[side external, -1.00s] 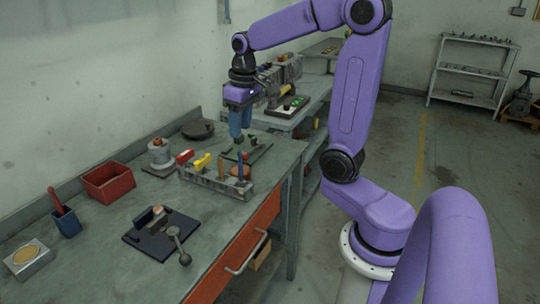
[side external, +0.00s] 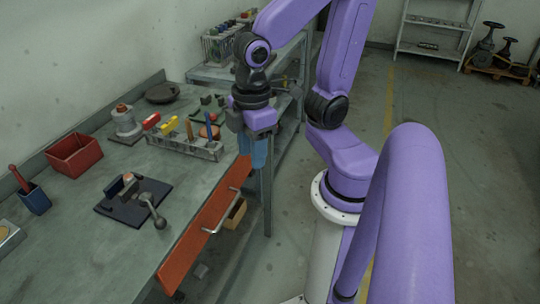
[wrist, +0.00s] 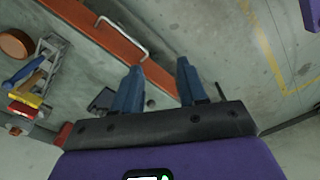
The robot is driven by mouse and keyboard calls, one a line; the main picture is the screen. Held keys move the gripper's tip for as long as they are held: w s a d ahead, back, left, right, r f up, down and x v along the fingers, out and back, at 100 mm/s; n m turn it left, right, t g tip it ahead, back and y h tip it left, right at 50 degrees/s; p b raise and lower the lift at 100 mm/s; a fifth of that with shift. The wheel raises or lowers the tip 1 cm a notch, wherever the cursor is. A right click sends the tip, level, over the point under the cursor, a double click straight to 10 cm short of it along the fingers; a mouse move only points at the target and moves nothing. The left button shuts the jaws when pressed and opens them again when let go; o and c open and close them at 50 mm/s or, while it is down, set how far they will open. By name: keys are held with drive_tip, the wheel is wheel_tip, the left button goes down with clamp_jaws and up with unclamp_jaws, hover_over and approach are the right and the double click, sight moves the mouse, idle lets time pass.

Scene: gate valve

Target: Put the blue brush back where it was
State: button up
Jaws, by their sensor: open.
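A tool with a blue handle (side external: 209,125), which I take for the blue brush, stands upright at the right end of the grey rack (side external: 185,146) on the bench. Its lower end is hidden in the rack. The blue handle also shows at the left of the wrist view (wrist: 22,72). My gripper (side external: 259,152) hangs in front of the bench edge, to the right of the rack and apart from it. In the wrist view its blue fingers (wrist: 160,82) are spread, with nothing between them.
Yellow (side external: 168,125) and red (side external: 151,121) handles are in the rack. A red drawer front (side external: 205,232) with a metal handle lies below my gripper. A dark vise-like fixture (side external: 132,200), a red bin (side external: 74,154) and a blue pot (side external: 35,200) stand on the bench.

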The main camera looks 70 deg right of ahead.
drive_tip(key=shift+n, duration=0.9)
drive_tip(key=s, duration=0.2)
drive_tip(key=s+f, duration=0.1)
drive_tip(key=s, duration=0.1)
drive_tip(key=shift+r, duration=0.1)
idle(0.3)
